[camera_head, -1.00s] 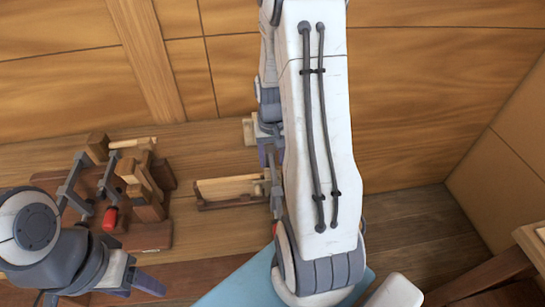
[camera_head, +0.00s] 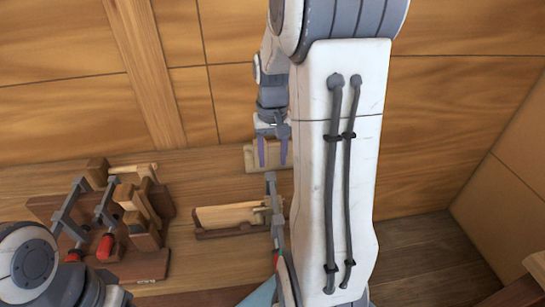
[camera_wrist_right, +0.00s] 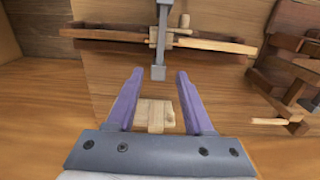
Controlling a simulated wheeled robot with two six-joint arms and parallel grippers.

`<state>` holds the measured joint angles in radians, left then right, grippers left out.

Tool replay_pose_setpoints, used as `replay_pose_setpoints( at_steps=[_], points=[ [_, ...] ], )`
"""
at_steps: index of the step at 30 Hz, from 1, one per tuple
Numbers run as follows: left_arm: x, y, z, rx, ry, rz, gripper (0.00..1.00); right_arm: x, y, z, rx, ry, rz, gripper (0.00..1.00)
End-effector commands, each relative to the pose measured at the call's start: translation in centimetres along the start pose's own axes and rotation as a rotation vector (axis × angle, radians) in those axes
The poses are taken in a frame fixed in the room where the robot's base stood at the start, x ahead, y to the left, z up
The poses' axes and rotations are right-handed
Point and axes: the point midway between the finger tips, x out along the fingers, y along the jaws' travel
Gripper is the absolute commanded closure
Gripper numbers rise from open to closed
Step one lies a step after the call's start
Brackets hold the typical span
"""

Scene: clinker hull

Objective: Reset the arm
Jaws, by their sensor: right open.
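My right arm (camera_head: 340,180) hangs as a large white link down the middle of the head view. My right gripper (camera_head: 272,152) is beyond it, fingers pointing down, close to a small pale wooden block (camera_head: 249,158) at the wall side of the bench. In the right wrist view the two purple fingers (camera_wrist_right: 152,95) are wide apart. The wooden block (camera_wrist_right: 155,113) shows between them, and I cannot tell whether they touch it. My left arm (camera_head: 35,268) shows at the lower left; its fingers are out of the picture.
A long wooden piece (camera_head: 228,218) lies on the bench with a grey clamp (camera_head: 271,200) across its end. A wooden assembly with clamps and red handles (camera_head: 105,247) stands at the left. The wooden wall (camera_head: 455,110) rises behind the bench. A dark plank floor (camera_head: 425,255) lies at right.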

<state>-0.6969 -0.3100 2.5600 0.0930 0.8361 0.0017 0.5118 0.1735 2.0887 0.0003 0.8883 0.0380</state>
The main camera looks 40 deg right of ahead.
Motion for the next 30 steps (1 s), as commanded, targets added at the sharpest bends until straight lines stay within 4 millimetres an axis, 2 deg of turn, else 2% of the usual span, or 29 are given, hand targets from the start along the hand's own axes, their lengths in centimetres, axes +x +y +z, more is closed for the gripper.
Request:
replay_pose_setpoints(
  at_steps=[13,17,20,24,27,30],
  points=[
    [0.0,0.0,0.0,0.000,0.000,0.000,0.40,0.0,-0.2,0.1,-0.007,0.001,0.000,0.48],
    [0.1,0.0,0.0,0.000,0.000,0.000,0.40,-0.1,-3.0,1.2,-0.089,0.006,-0.005,0.48],
    [0.4,0.0,0.0,0.000,0.000,0.000,0.40,-0.4,-7.4,3.8,-0.229,0.013,-0.014,0.48],
    [0.7,-0.1,0.0,0.000,0.000,0.000,0.40,-0.6,-13.4,9.8,-0.483,0.020,-0.030,0.48],
    [0.9,-0.1,0.1,0.000,0.000,0.000,0.40,-0.5,-16.3,14.7,-0.663,0.022,-0.045,0.48],
    [1.1,-0.1,0.1,0.001,0.000,0.000,0.40,-0.2,-17.8,19.6,-0.837,0.022,-0.059,0.48]
  ],
)
